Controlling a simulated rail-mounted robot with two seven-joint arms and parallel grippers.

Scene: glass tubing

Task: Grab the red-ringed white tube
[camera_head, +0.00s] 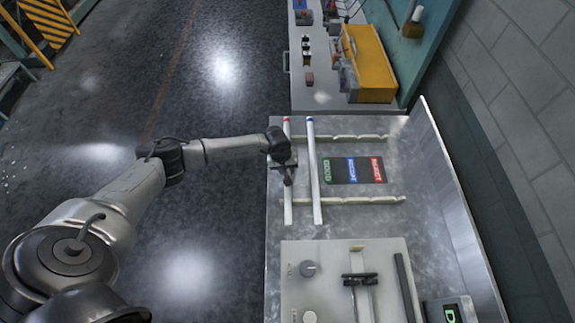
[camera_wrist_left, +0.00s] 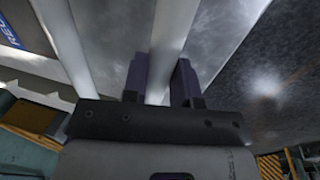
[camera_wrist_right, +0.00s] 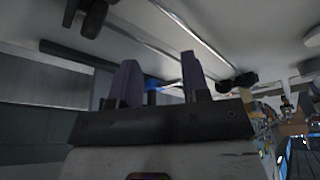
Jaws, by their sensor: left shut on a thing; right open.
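The red-ringed white tube (camera_head: 287,208) lies lengthwise at the left edge of the metal table, its red ring at the far end. My left gripper (camera_head: 288,174) is around its middle. In the left wrist view, my left gripper (camera_wrist_left: 160,82) is shut on the tube (camera_wrist_left: 174,32), which runs between its two fingers. I cannot tell whether the tube is clear of its supports. A blue-ringed white tube (camera_head: 315,170) lies parallel, just to the right. My right gripper (camera_wrist_right: 157,80) shows only in the right wrist view, open, with nothing clearly held between its fingers.
Two pale notched rails (camera_head: 365,200) run crosswise on the table. A dark mat (camera_head: 340,172) with green, blue and red labels lies right of the tubes. A pale panel (camera_head: 330,275) with a knob and black fixtures is nearer. A raised metal wall (camera_head: 450,190) bounds the right side.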

